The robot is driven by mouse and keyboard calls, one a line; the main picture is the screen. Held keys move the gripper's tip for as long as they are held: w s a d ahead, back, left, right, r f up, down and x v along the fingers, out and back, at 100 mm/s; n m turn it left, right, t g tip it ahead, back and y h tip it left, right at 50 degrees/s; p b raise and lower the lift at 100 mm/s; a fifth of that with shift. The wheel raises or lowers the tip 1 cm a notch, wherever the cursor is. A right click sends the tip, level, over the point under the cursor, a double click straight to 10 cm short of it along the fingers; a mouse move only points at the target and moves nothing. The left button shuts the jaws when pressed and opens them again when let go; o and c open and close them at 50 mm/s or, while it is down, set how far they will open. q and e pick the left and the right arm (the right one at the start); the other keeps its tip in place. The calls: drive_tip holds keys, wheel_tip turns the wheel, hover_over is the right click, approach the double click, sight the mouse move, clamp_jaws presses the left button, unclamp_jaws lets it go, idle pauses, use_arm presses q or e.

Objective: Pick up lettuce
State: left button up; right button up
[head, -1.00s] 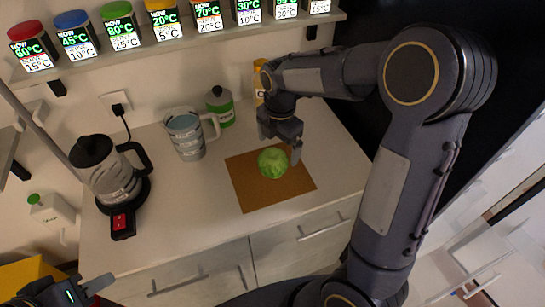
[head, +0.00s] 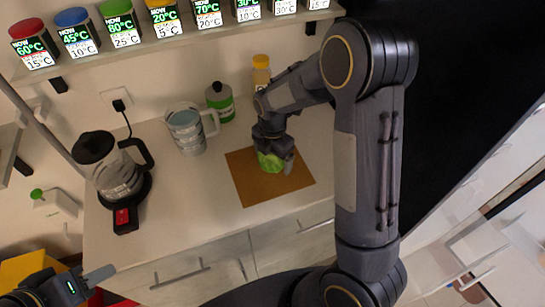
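The green lettuce (head: 268,161) sits on the brown board (head: 262,192) on the white counter. My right gripper (head: 274,158) is over the lettuce from above, with its fingers down around its upper part, and hides much of it. One finger shows at the lettuce's right side; I cannot tell whether the fingers press on it. My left gripper (head: 90,282) is at the lower left corner, away from the counter top, with one finger showing; its other finger is not clear.
A measuring jug (head: 187,130) and a green-labelled bottle (head: 220,102) stand behind the board. A yellow-capped bottle (head: 261,72) stands near my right arm. The counter (head: 180,205) in front of the jug is clear.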

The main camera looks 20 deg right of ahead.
drive_tip(key=c, duration=1)
drive_tip(key=shift+r, duration=0.2)
